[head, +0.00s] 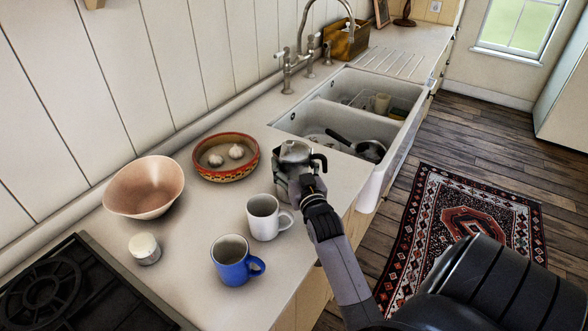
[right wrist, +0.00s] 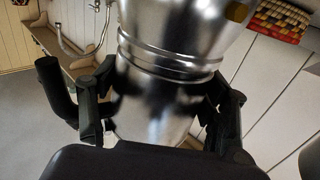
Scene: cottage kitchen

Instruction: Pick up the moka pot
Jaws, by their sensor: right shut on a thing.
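The moka pot (head: 295,154) is silver metal with a black handle, at the counter's edge near the sink in the head view. My right gripper (head: 307,187) reaches it from the front and is shut around its body. In the right wrist view the pot (right wrist: 170,65) fills the middle, with a finger of the gripper (right wrist: 160,112) on each side of its lower part. The pot's base is partly hidden by the gripper in the head view, so I cannot tell whether it touches the counter. My left gripper is not in view.
Close by on the counter (head: 195,225) stand a white mug (head: 264,217), a blue mug (head: 231,262) and a patterned bowl (head: 225,157) with garlic. A pink bowl (head: 145,187), small jar (head: 144,248) and black stove (head: 65,290) are further left. The sink (head: 345,110) holds dishes.

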